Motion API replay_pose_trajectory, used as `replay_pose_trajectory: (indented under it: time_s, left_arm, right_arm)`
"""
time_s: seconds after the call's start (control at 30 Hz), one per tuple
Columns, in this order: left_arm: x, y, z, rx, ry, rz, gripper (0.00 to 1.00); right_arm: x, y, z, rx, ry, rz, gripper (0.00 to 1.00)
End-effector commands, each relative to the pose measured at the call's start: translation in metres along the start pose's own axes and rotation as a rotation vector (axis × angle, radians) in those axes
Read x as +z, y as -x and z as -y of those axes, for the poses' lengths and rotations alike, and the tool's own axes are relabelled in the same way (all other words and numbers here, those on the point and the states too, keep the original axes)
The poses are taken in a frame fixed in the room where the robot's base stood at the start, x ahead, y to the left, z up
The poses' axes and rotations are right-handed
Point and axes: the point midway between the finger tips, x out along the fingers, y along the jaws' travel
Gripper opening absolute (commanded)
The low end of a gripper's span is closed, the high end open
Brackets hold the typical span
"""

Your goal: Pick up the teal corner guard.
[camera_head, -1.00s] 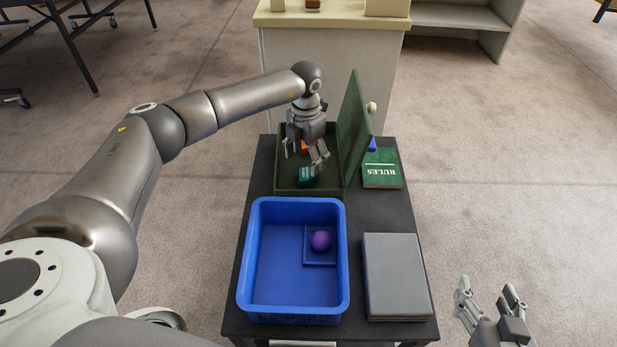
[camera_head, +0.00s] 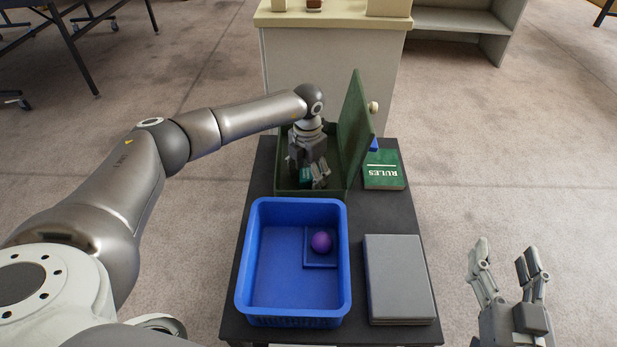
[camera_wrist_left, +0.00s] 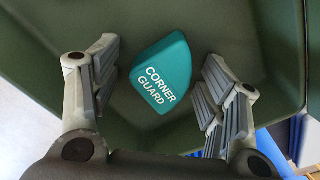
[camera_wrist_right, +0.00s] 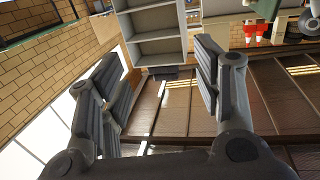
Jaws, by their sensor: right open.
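The teal corner guard (camera_wrist_left: 161,74) lies on the floor of the open dark green box (camera_head: 283,180), its lettering facing up. In the head view only a bit of the guard (camera_head: 306,176) shows past my fingers. My left gripper (camera_head: 312,182) reaches down into the box. In the left wrist view my left gripper (camera_wrist_left: 158,95) is open, with the guard between and a little beyond its fingers, apart from both. My right gripper (camera_head: 510,252) is open and empty, off the table's right side.
The box's raised lid (camera_head: 354,125) stands right of my left gripper. A blue basket (camera_head: 262,215) holding a purple ball (camera_head: 321,242) on a blue square is in front. A grey case (camera_head: 398,278) and a green rules book (camera_head: 383,170) lie to the right on the dark table (camera_head: 258,160).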

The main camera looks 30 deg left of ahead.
Motion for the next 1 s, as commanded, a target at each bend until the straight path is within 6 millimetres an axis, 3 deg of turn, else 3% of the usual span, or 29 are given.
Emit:
replay_pose_trajectory:
  time_s: [0.03,0.33,0.73,1.0]
  left_arm:
    - [0.000,0.000,0.000,0.000,0.000,0.000,0.58]
    - [0.000,0.000,0.000,0.000,0.000,0.000,0.20]
    - [0.000,0.007,0.000,0.000,0.000,0.001,0.19]
    - [0.001,0.036,0.000,0.000,-0.001,0.002,0.19]
  right_arm:
    - [0.000,0.000,0.000,0.000,0.000,0.000,0.59]
    - [0.000,0.000,0.000,0.000,0.000,0.001,0.59]
    - [0.002,0.000,0.000,0.001,0.000,0.020,0.59]
    - [0.040,0.011,-0.006,0.014,0.003,0.228,0.59]
